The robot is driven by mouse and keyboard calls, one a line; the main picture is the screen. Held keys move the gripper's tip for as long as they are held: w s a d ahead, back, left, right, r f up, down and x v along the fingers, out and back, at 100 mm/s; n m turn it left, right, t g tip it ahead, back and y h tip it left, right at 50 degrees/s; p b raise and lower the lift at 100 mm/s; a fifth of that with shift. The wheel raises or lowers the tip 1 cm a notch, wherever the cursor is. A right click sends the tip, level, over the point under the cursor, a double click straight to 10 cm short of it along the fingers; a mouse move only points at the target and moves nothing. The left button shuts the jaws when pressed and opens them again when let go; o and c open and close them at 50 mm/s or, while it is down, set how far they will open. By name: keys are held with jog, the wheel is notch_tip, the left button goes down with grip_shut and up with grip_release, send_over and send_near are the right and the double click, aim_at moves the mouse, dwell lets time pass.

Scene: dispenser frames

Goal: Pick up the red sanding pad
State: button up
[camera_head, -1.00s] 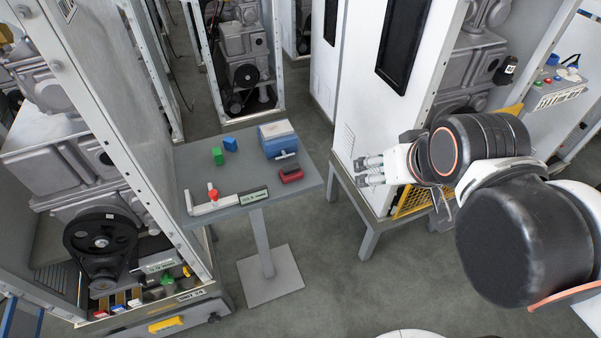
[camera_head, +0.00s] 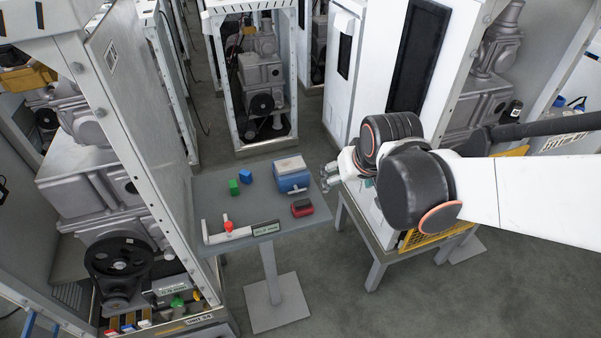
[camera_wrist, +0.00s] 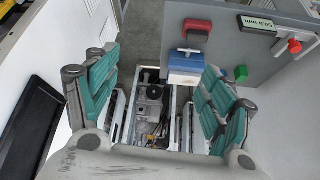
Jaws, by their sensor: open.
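The red sanding pad (camera_head: 302,208), a red block with a dark part, lies near the right edge of the grey pedestal table (camera_head: 240,258). It also shows in the wrist view (camera_wrist: 197,29), near the top and beyond my fingertips. My gripper (camera_head: 328,175) is beside the table's right edge, apart from the pad. In the wrist view my gripper (camera_wrist: 160,62) has its two green-padded fingers spread wide, with nothing between them in contact. My arm hides part of the gripper in the head view.
A blue box with a pale top (camera_head: 291,176) stands just behind the pad. Blue (camera_head: 246,176) and green (camera_head: 234,187) blocks lie further left. A caliper-like tool (camera_head: 240,235) with a red knob lies at the front. A tall white cabinet (camera_head: 391,65) stands right of the table.

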jog(key=w+a+f+p, duration=0.2)
jog(key=w+a+f, duration=0.1)
jog(key=w+a, duration=0.1)
jog(key=n+g, duration=0.2)
send_near(303, 202)
jog(key=f+b, duration=0.4)
jog(key=shift+w+a+f+b, duration=0.1)
jog(key=shift+w+f+b, duration=0.1)
jog(key=shift+b, duration=0.15)
jog(key=shift+w+r+b+x, duration=0.15)
jog(key=shift+b+x, duration=0.45)
jog(key=shift+x, duration=0.5)
jog(key=shift+w+b+x, duration=0.2)
jog(key=shift+b+x, duration=0.4)
jog(key=shift+x, duration=0.55)
jog(key=shift+w+r+b+x, duration=0.15)
jog(key=shift+b+x, duration=0.45)
jog(key=shift+x, duration=0.5)
jog(key=shift+a, duration=0.15)
jog(key=c, duration=1.2)
notch_tip(303, 202, up, 20)
jog(key=p, duration=1.3)
jog(key=shift+p, duration=0.35)
